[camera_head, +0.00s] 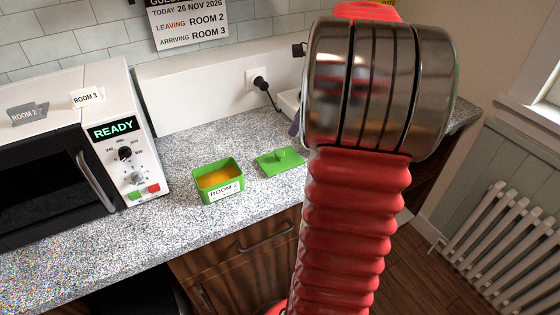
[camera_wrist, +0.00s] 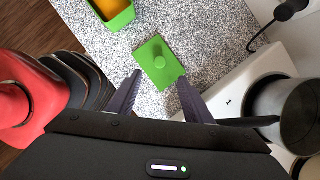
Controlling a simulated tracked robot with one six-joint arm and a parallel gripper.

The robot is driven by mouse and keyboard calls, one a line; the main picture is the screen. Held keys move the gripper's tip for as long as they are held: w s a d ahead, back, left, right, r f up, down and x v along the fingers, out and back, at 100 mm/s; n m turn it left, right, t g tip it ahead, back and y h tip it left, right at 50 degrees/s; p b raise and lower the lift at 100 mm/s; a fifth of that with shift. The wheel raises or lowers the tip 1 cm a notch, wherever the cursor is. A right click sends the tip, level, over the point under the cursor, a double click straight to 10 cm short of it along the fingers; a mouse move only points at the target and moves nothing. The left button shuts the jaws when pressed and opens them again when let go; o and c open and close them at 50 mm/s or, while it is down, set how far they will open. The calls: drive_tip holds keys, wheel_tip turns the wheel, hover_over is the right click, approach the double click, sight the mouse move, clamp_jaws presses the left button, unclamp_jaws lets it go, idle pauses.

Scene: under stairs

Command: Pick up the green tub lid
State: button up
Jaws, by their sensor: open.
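The green tub lid (camera_head: 280,161) lies flat on the speckled counter in the head view, knob up, just right of the tub. It also shows in the wrist view (camera_wrist: 155,72), ahead of my gripper (camera_wrist: 158,88), with its knob (camera_wrist: 159,62) on top. My gripper's two dark fingers are apart, one on each side of the lid's near edge in the picture. Nothing is held between them. How high they are above the counter I cannot tell. The open green tub (camera_head: 219,181) holds something orange and has a ROOM 2 label. In the head view my arm hides most of my gripper.
A microwave (camera_head: 135,150) reading READY stands left of the tub, with ROOM 2 and ROOM 3 cards on top. A plug and cord (camera_head: 262,86) are at the wall behind the lid. A white appliance with a metal pot (camera_wrist: 285,105) is at the wrist view's right.

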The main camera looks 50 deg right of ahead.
hover_over(280, 153)
drive_tip(key=s+d, duration=0.1)
drive_tip(key=s, duration=0.1)
wheel_tip(280, 153, down, 7)
drive_tip(key=shift+d+r, duration=0.1)
drive_tip(key=shift+d, duration=0.05)
drive_tip(key=shift+x, duration=2.65)
drive_tip(key=shift+s, duration=0.1)
drive_tip(key=shift+d, duration=0.1)
drive_tip(key=shift+c, duration=0.4)
clamp_jaws()
